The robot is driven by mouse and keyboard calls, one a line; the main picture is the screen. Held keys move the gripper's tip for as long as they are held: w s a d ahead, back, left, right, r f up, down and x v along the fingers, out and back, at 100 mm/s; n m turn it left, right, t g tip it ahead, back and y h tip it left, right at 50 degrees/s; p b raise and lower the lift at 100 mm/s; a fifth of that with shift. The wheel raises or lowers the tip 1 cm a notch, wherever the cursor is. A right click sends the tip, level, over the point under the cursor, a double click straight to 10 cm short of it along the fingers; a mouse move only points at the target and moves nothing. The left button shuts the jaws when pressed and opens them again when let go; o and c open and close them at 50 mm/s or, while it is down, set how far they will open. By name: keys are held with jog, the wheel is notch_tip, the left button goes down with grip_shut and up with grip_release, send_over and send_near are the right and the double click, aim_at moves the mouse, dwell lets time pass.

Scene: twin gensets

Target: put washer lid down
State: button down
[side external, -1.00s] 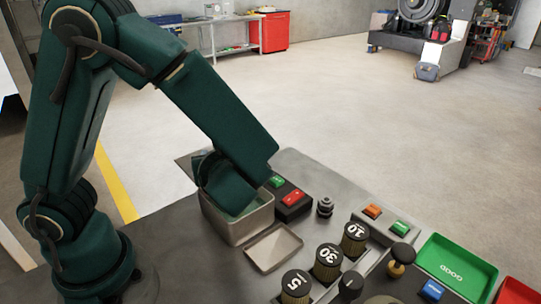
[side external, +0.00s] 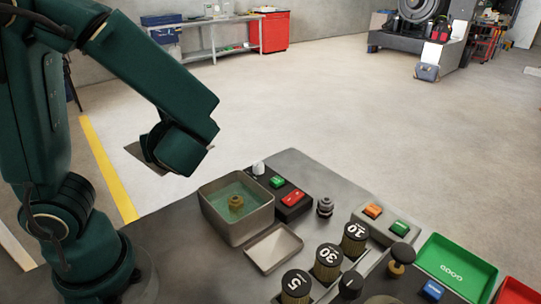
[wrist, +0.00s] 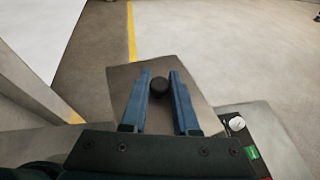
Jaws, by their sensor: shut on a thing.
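The washer (side external: 222,228) is an open square metal tank with greenish liquid. A brass-coloured part (side external: 235,203) sits in the liquid. The washer lid (wrist: 185,73) is a flat grey plate with a dark round knob, seen in the wrist view between and beyond my blue fingers. My gripper (wrist: 160,74) is shut on the lid at its knob. In the side view a dark edge of the lid (side external: 139,152) shows left of my wrist, up and left of the washer. There my fingers are hidden by my wrist. The lid's height is hard to judge.
A shallow empty metal tray (side external: 273,249) stands in front of the washer. A box with green and red buttons (side external: 292,198) and a white knob (side external: 258,168) are close behind and to its right. Numbered knobs (side external: 327,262) and a green GOOD tray (side external: 455,270) are further right.

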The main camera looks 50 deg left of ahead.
jog(key=s+d+f+n+g+h, duration=0.2)
jog(key=d+f+n+g+h, duration=0.15)
jog(key=d+n+g, duration=0.35)
jog(key=s+d+f+n+g+h, duration=0.25)
jog(key=d+n+g+h, duration=0.2)
jog(key=n+g, duration=0.35)
jog(key=w+d+r+n+t+h, duration=0.1)
jog(key=w+d+n+t+h, duration=0.2)
jog(key=w+d+n+h, duration=0.95)
jog(key=w+a+r+n+t+h, duration=0.2)
jog(key=w+a+n+t+h, duration=0.15)
jog(key=w+n+t, duration=0.3)
jog(key=w+a+r+n+t+h, duration=0.2)
jog(key=w+a+r+n+t, duration=0.1)
jog(key=w+a+n+t, duration=0.3)
jog(key=w+a+f+n+t+y, duration=0.25)
jog(key=a+n+t, duration=0.4)
jog(key=a, duration=0.85)
jog(key=shift+n+y, duration=0.25)
jog(key=shift+n, duration=0.2)
jog(key=shift+w+d+f, duration=1.15)
jog(key=shift+d+f, duration=0.3)
jog(key=shift+f, duration=0.25)
jog(key=shift+w+d+f, duration=1.15)
jog(key=shift+d+f, duration=0.3)
jog(key=shift+f, duration=0.25)
jog(key=shift+w+d+f, duration=1.15)
jog(key=shift+d+f, duration=0.3)
jog(key=shift+f, duration=0.25)
